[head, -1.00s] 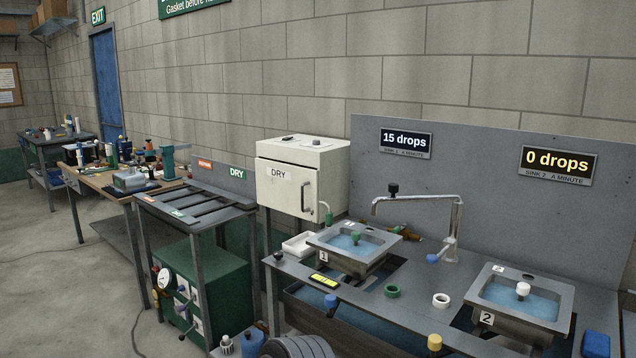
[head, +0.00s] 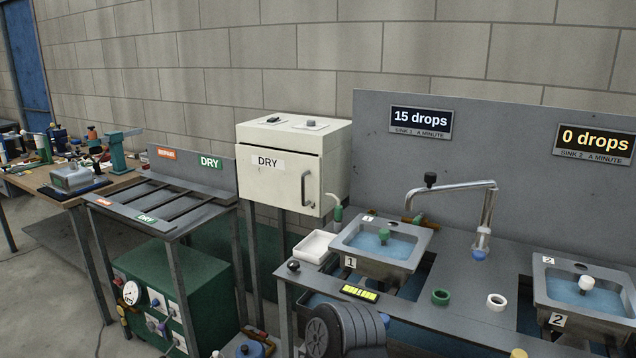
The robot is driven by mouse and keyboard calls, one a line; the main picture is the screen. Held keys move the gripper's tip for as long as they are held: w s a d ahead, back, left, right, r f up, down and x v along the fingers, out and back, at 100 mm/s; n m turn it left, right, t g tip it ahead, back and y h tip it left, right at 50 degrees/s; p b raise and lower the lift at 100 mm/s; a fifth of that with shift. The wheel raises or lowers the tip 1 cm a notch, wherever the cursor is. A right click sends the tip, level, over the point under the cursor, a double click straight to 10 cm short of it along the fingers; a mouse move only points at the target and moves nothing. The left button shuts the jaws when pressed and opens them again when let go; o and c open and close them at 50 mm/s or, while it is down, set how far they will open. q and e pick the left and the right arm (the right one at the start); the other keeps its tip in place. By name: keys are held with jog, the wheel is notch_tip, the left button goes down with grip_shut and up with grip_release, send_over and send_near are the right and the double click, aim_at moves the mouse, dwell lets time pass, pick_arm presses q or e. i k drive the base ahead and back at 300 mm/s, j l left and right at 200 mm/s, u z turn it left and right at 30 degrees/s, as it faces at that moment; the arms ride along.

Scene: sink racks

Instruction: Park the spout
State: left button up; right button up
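The metal spout (head: 455,187) rises from the bench between the two sinks. Its arm reaches left, with a black knob (head: 430,180) on top and its bent-down tip near the back right of sink 1 (head: 420,245). A blue knob (head: 479,254) is at the foot of its post. Sink 1 holds water and a green-topped plug (head: 384,236). Sink 2 (head: 543,290) stands at the right with water and a white-topped plug (head: 586,284). The signs read 15 drops (head: 420,120) for sink 1 and 0 drops (head: 595,143) for sink 2. Neither gripper shows.
A green ring (head: 440,297) and a white ring (head: 496,302) lie on the bench between the sinks. A DRY cabinet (head: 285,177) and slatted rack (head: 165,205) stand further left.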

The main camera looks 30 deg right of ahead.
aim_at(431, 178)
jog(key=i+j+z, duration=0.15)
jog(key=i+z, duration=0.35)
jog(key=i+j+z, duration=0.3)
jog(key=z, duration=0.15)
jog(key=i+j+z, duration=0.3)
jog(key=j+z, duration=0.2)
jog(key=l, duration=0.1)
